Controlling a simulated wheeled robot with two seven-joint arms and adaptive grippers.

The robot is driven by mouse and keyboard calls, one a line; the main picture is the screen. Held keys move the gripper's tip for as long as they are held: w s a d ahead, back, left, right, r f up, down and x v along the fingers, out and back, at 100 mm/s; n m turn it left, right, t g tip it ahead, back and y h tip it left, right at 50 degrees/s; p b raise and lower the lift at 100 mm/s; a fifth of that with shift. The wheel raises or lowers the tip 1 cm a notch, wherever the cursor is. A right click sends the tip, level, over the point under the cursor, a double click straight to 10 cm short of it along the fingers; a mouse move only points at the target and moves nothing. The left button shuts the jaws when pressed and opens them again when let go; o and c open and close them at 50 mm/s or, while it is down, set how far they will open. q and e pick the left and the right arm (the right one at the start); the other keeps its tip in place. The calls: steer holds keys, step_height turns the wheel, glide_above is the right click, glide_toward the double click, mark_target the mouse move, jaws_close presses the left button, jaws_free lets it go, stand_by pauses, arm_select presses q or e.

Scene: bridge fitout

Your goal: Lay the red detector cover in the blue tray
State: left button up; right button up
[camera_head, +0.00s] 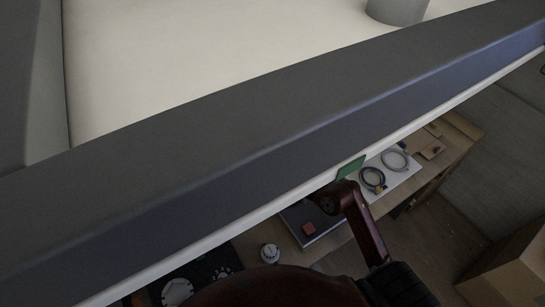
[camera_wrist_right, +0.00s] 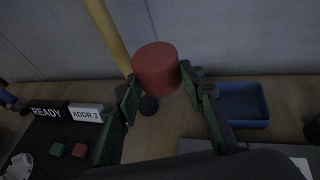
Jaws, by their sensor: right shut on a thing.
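The red detector cover (camera_wrist_right: 156,68) is a short red cylinder in the right wrist view. My right gripper (camera_wrist_right: 158,86) is shut on it, with a dark green finger at either side, and holds it in front of the grey wall. The blue tray (camera_wrist_right: 262,122) stands on the wooden bench to the right of the gripper; its visible inside looks empty. The cover is apart from the tray. In the head view I make out neither the cover nor the tray. My left gripper is in neither view.
A large dark beam (camera_head: 250,150) crosses the head view and hides much of the bench. Cables (camera_head: 372,180) lie on a white sheet. A yellow pole (camera_wrist_right: 106,38) rises behind the gripper. A black panel (camera_wrist_right: 75,128) with READY and ADDR 3 labels lies left.

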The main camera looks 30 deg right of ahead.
steer(key=w+d+f+m+h+b, duration=0.1)
steer(key=w+d+f+b, duration=0.1)
steer(key=f, duration=0.3)
steer(key=w+d+f+m+h+b, duration=0.1)
steer(key=w+d+f+b, duration=0.1)
steer(key=w+d+f, duration=0.2)
steer(key=w+d+f+m+h+b, duration=0.1)
steer(key=w+d+f+b, duration=0.1)
steer(key=d+f, duration=0.3)
steer(key=shift+w+d+f+h, duration=0.1)
steer(key=shift+w+f+h, duration=0.05)
steer(key=shift+w+f, duration=0.4)
steer(key=shift+w+f+h, duration=0.15)
steer(key=shift+w+f, duration=0.2)
steer(key=shift+f, duration=0.35)
steer(key=shift+s+f+t+b, duration=0.25)
steer(key=shift+f+t+b, duration=0.1)
steer(key=shift+b, duration=0.4)
steer(key=shift+p, duration=0.3)
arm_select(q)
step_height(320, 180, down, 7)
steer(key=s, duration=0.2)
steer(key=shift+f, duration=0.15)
arm_select(e)
steer(key=o, duration=1.4)
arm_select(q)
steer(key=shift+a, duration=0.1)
arm_select(e)
steer(key=shift+o, duration=0.3)
steer(key=o, duration=0.4)
